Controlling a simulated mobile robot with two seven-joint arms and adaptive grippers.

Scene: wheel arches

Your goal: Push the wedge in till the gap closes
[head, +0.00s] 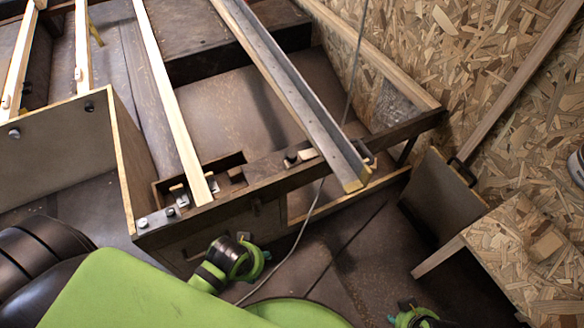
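Small pale wooden pieces sit on the dark wooden crossbeam (240,197). One piece (307,154) lies against the grey-sided rail, beside a dark knob. Another small brown block (236,174) lies near the pale slat. I cannot tell which is the wedge, and any gap is too small to make out. My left gripper (250,262), green and black, is below and in front of the crossbeam, apart from these pieces. My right gripper (412,314) is low at the bottom edge, partly cut off. Neither visibly holds anything; finger openings are unclear.
Pale slats (172,105) and a grey-sided rail (300,95) run back from the crossbeam. A grey cable (308,217) hangs in front. A chipboard surface (525,265) is at right with a dark panel (430,200) beside it. Dark floor lies between the grippers.

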